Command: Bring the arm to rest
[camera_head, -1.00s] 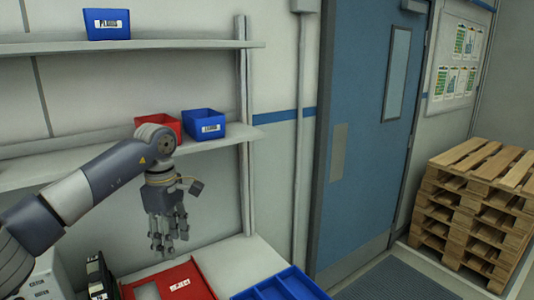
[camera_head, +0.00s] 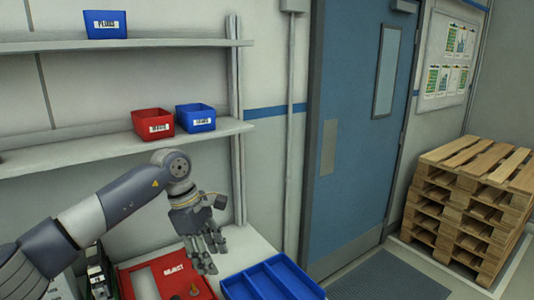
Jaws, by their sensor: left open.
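My left arm comes in from the left, and its gripper (camera_head: 206,255) hangs fingers-down in front of the wall, below the lower shelf. The gripper is open and holds nothing that I can see. In the picture its fingertips lie just above the gap between a red tray (camera_head: 143,287) and a blue divided tray (camera_head: 265,278) on the bench. Whether the fingers touch either tray cannot be told from this angle. My right gripper is not in view.
A red bin (camera_head: 152,124) and a blue bin (camera_head: 195,118) stand on the lower shelf (camera_head: 75,153), right above my forearm and wrist. Another blue bin (camera_head: 105,25) is on the upper shelf. A blue door (camera_head: 350,140) and stacked wooden pallets (camera_head: 465,215) are at the right.

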